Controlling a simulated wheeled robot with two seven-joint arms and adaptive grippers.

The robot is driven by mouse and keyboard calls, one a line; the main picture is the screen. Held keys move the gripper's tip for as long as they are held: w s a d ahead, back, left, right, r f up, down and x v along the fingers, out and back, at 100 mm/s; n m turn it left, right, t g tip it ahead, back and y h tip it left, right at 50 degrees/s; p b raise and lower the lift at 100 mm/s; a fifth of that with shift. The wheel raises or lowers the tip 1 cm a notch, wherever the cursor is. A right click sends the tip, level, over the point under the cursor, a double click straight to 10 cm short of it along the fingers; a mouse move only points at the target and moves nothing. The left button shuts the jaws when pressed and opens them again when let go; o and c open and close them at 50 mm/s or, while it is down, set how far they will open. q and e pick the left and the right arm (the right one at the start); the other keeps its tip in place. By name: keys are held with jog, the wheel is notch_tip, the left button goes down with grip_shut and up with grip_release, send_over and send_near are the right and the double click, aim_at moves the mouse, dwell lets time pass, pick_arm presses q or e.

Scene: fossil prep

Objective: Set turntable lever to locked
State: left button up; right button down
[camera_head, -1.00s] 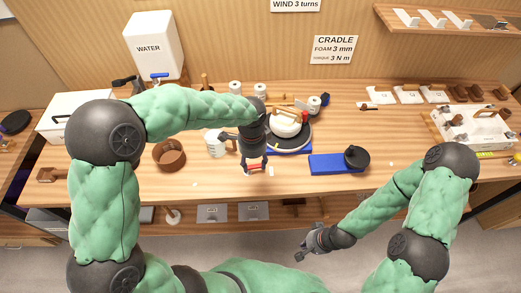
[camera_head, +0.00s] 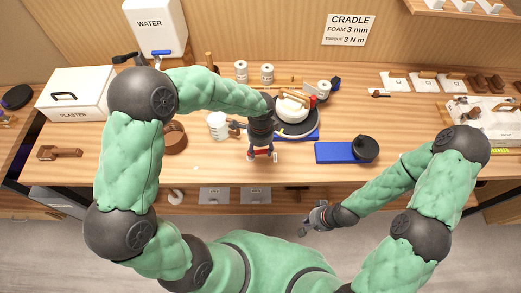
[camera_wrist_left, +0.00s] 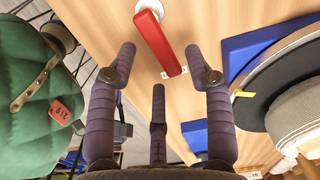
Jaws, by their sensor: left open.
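The turntable (camera_head: 300,130) is a dark disc on a blue base at the middle of the bench, with a pale wrapped lump (camera_head: 292,108) on it. Its lever is a red bar (camera_wrist_left: 158,45) on a round white pivot, beside the blue base in the left wrist view. Small white marks lie by the bar's free end. My left gripper (camera_head: 262,155) is open, pointing down over the lever.
A blue block with a black round piece (camera_head: 340,153) lies right of the turntable. A white jug (camera_head: 217,124) and a brown bowl (camera_head: 175,136) stand to the left. Jars (camera_head: 267,73) stand behind. The bench front (camera_head: 320,178) is mostly clear.

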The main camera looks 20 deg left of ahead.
pick_arm(q)
jog(key=shift+f, duration=0.65)
grip_shut()
jog(key=shift+s+r+m+p, duration=0.1)
jog(key=shift+s+m+p, duration=0.1)
jog(key=shift+m+p, duration=0.3)
jog(key=shift+m, duration=0.3)
grip_release()
